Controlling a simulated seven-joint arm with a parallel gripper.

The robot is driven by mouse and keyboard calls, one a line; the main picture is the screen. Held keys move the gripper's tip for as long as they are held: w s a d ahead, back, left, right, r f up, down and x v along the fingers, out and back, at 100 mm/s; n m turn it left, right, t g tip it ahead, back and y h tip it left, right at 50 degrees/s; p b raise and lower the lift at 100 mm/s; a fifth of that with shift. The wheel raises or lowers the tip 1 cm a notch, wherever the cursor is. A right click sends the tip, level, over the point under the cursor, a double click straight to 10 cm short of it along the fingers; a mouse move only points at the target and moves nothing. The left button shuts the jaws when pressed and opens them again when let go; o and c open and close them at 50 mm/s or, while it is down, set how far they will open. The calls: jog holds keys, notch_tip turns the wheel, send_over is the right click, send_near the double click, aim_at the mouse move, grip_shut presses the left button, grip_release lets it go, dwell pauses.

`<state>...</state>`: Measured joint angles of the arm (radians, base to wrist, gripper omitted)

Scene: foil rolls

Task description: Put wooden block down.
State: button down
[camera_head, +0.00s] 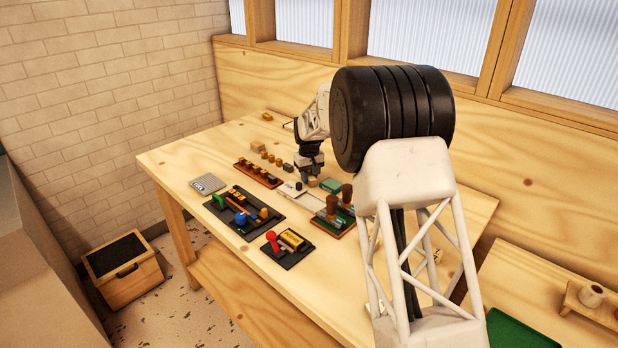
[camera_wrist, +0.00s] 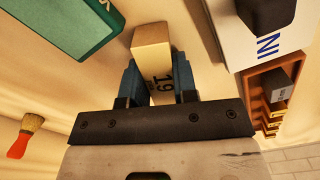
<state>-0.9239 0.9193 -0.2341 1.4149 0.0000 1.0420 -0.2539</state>
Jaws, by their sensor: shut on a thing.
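The wooden block (camera_wrist: 152,46) is pale, with a dark "19" printed on one side. In the wrist view it stands between the two blue fingers of my gripper (camera_wrist: 157,78), which are shut on it. In the head view my gripper (camera_head: 308,174) is low over the middle of the workbench (camera_head: 420,215), and a small bit of the block (camera_head: 313,182) shows at its fingers. I cannot tell whether the block touches the bench top.
A green box (camera_wrist: 62,28) lies left of the block in the wrist view. A white lettered box (camera_wrist: 235,40) and a brown slotted tray (camera_wrist: 249,93) lie right. A red-handled brush (camera_wrist: 27,134) lies lower left. Dark tool trays (camera_head: 243,211) occupy the bench's front.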

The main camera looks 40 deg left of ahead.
aim_at(309, 174)
jog(key=shift+r, duration=1.6)
jog(key=shift+s+d+r, duration=0.15)
jog(key=shift+d, duration=0.05)
jog(key=shift+s+d+r, duration=0.25)
jog(key=shift+s+d, duration=1.35)
jog(key=shift+d, duration=0.45)
jog(key=shift+s+d+r, duration=0.2)
jog(key=shift+s+d, duration=1.35)
jog(key=shift+d, duration=0.45)
jog(key=shift+s+d+r, duration=0.25)
jog(key=shift+s+d, duration=1.35)
jog(key=shift+d, duration=0.45)
jog(key=shift+w+r, duration=0.1)
jog(key=w+d+r+m, duration=0.1)
jog(key=w+d+r, duration=0.1)
jog(key=w+r, duration=0.35)
jog(key=w+d+r+m, duration=0.25)
jog(key=w+d, duration=0.65)
jog(key=d, duration=0.5)
jog(key=w+d+r+m, duration=0.1)
jog(key=w+d+m, duration=0.2)
jog(key=w+d, duration=0.75)
jog(key=w+d+r+m, duration=0.1)
jog(key=w+d+m, duration=0.1)
jog(key=d, duration=2.1)
jog(key=w+d+r+m, duration=0.2)
jog(key=d+m, duration=0.3)
jog(key=d, duration=1.9)
jog(key=shift+w+d+r, duration=0.25)
jog(key=shift+w+r, duration=0.05)
